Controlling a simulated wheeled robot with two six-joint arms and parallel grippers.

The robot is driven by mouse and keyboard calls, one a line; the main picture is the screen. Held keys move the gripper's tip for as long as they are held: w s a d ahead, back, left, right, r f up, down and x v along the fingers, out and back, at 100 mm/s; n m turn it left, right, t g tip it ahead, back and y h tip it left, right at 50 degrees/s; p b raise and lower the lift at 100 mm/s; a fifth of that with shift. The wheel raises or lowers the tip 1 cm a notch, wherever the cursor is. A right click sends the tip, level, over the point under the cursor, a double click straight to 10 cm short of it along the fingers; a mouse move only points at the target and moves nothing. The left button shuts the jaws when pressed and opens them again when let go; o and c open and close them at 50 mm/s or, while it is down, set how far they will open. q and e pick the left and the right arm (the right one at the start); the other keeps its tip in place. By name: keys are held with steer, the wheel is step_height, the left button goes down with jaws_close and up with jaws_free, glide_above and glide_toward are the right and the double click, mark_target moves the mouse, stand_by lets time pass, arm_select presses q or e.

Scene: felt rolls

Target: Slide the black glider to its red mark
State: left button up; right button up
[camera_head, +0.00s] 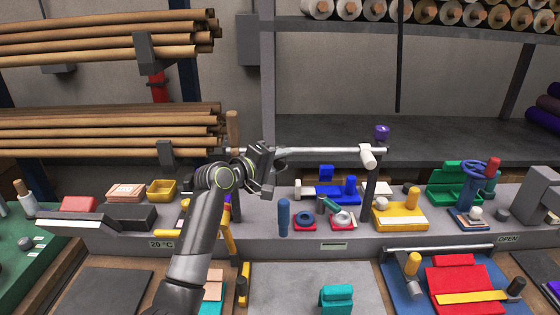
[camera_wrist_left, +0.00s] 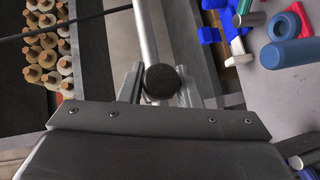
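The black glider (camera_wrist_left: 162,81) shows in the left wrist view as a dark round knob at the silver rail (camera_wrist_left: 144,32). My left gripper (camera_wrist_left: 161,88) has one finger on each side of the knob, with little or no gap visible. I cannot tell whether the fingers press on it. In the head view my left gripper (camera_head: 272,170) is at the left part of the rail (camera_head: 325,151) and hides the glider. I cannot make out a red mark on the rail. My right gripper is not in view.
The rail ends at a post with a white cylinder (camera_head: 367,156) and a purple knob (camera_head: 381,132). Below it are a blue cylinder (camera_head: 284,217), a blue block (camera_head: 350,187) and a yellow block (camera_head: 400,216). Rolls (camera_head: 110,130) are stacked behind on the left.

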arm_select(q)
jaws_close()
steer(key=a, duration=0.8)
steer(key=shift+p, duration=0.45)
steer(key=shift+o, duration=2.4)
jaws_free()
steer(key=b+v, duration=0.4)
steer(key=v, duration=1.3)
steer(key=shift+s+a+b, duration=0.15)
steer(key=shift+s+b, duration=0.05)
steer(key=shift+b, duration=0.2)
